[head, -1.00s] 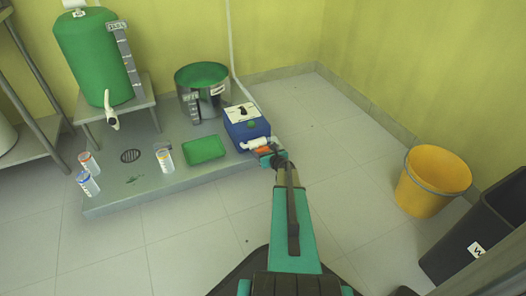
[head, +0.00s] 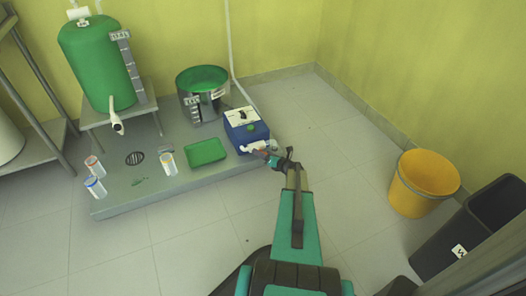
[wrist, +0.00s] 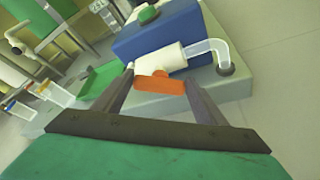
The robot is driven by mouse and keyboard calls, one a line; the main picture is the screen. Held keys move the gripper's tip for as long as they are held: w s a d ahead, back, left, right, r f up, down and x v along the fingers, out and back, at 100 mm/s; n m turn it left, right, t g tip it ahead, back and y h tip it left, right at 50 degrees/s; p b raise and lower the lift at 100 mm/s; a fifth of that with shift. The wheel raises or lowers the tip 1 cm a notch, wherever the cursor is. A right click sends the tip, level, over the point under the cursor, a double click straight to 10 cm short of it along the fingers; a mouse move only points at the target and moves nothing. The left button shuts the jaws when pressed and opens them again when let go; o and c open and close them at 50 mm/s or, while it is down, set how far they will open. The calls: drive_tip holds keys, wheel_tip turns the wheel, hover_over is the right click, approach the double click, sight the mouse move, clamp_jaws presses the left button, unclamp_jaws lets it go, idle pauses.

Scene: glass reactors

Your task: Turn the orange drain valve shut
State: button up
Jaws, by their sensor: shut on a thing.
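The orange drain valve (wrist: 160,84) sits under a white cylindrical fitting (wrist: 160,62) on the front of a blue box (wrist: 165,25). In the wrist view its orange handle lies between the two dark fingers of my gripper (wrist: 159,77). My gripper is shut on the handle. In the head view my gripper (head: 268,158) is at the front right of the blue box (head: 245,132), and the handle is mostly hidden there. A clear bent tube (wrist: 208,48) runs from the white fitting down to the right.
A green tray (head: 205,152), a steel pot with green contents (head: 203,95) and several small jars stand on the grey platform (head: 120,205) to the left. A green tank (head: 98,65) stands behind. A yellow bucket (head: 420,185) is at the right. The floor between is clear.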

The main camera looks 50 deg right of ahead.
drive_tip(key=m+t+y+p, duration=0.1)
drive_tip(key=m, duration=0.2)
drive_tip(key=f+m+t+p, duration=0.1)
drive_tip(key=m, duration=0.1)
drive_tip(key=m+t+y+p, duration=0.1)
drive_tip(key=m, duration=0.2)
drive_tip(key=shift+d+f+m+t+y, duration=0.2)
drive_tip(key=shift+m+t+y, duration=0.1)
drive_tip(key=shift+t, duration=0.1)
idle(0.5)
drive_tip(key=o, duration=1.1)
drive_tip(key=shift+c, duration=0.2)
drive_tip(key=shift+s+d, duration=0.1)
drive_tip(key=s+p, duration=0.2)
drive_tip(key=s, duration=1.1)
drive_tip(key=shift+s+p, duration=0.3)
drive_tip(key=shift+p, duration=0.1)
